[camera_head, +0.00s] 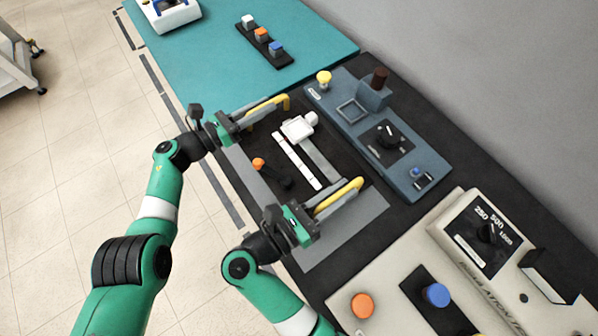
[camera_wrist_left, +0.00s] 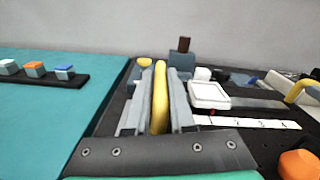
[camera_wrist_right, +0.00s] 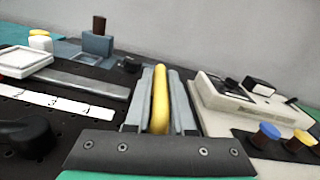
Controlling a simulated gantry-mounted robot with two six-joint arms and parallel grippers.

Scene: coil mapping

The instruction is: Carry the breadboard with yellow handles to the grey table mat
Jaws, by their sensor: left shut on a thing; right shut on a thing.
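The breadboard (camera_head: 262,142) is a black board with a yellow handle at each end. It carries a white box, a white scale strip, a grey rail and an orange knob. My left gripper (camera_head: 265,111) is shut on the far yellow handle (camera_wrist_left: 160,98). My right gripper (camera_head: 328,202) is shut on the near yellow handle (camera_wrist_right: 160,100). The grey table mat (camera_head: 345,234) shows beyond the board's near end and along its left side. The board covers the rest of the mat in the head view. I cannot tell whether the board touches it.
A blue-grey instrument (camera_head: 345,112) stands close along the board's right side. A cream instrument (camera_head: 470,240) and a cream panel (camera_head: 385,290) with orange and blue knobs are at the near right. A teal surface (camera_head: 215,60) with a black strip of coloured blocks lies beyond.

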